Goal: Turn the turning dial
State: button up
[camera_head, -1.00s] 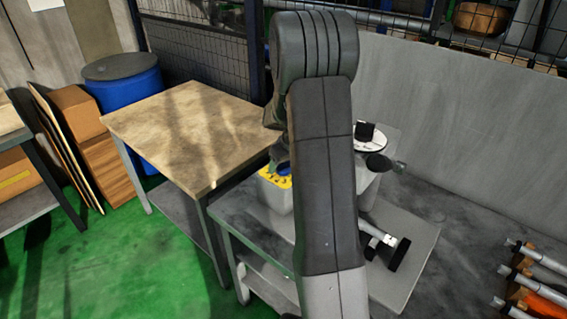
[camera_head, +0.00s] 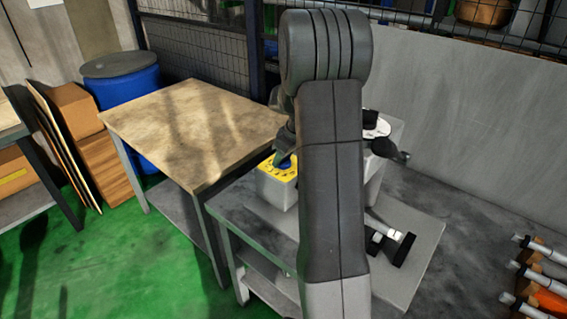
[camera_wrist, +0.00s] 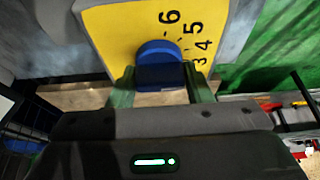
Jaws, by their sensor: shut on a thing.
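The turning dial is a blue round knob (camera_wrist: 160,66) on a yellow panel (camera_wrist: 112,28) with black numbers, 3 to 6 being readable in the wrist view. My gripper (camera_wrist: 161,88) has one finger on each side of the dial and is shut on it. In the head view the yellow panel (camera_head: 268,170) tops a grey box at the left of the grinder, and a bit of the blue dial (camera_head: 285,161) shows below my gripper. My arm hides much of the grinder there.
The grinder stands on a grey table (camera_head: 428,240). A wooden-topped table (camera_head: 190,130) is close on its left, with a blue barrel (camera_head: 125,95) behind. A grey wall (camera_head: 470,130) is behind on the right. Green floor is clear at front left.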

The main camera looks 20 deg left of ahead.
jog(key=shift+n+g+b, duration=0.5)
jog(key=shift+n+b, duration=0.4)
jog(key=shift+n, duration=0.3)
jog(key=o, duration=0.9)
jog(key=shift+o, duration=0.2)
jog(key=shift+r, duration=0.15)
jog(key=b+v, duration=0.1)
jog(key=v, duration=1.2)
jog(key=shift+d+r, duration=0.25)
jog(key=shift+d, duration=0.05)
jog(key=shift+f, duration=0.15)
